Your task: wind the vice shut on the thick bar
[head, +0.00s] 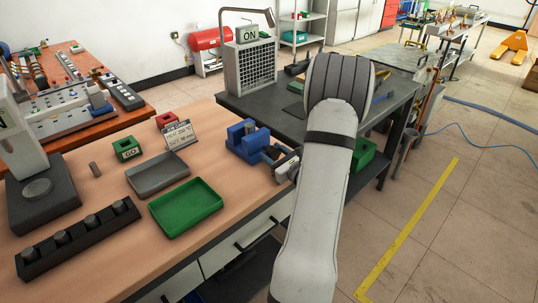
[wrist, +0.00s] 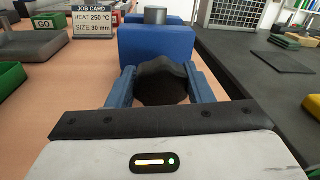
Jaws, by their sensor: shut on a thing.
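The blue vice (head: 243,141) stands at the right end of the wooden bench; its blue body (wrist: 157,45) fills the upper middle of the wrist view. A short grey cylinder (wrist: 154,15), which looks like the thick bar, shows upright at the vice's top. Whether the vice jaws touch it cannot be seen. My gripper (wrist: 163,85) is at the near end of the vice, with its two blue fingers shut on the dark vice handle (wrist: 165,78). In the head view my gripper (head: 285,165) is partly hidden by my arm.
A green tray (head: 186,207), a grey tray (head: 158,176) and a job card reading 250 °C and 30 mm (head: 180,135) are left of the vice. A black rack with several cylinders (head: 78,240) lies front left. A dark table (head: 285,115) with a grilled unit adjoins behind.

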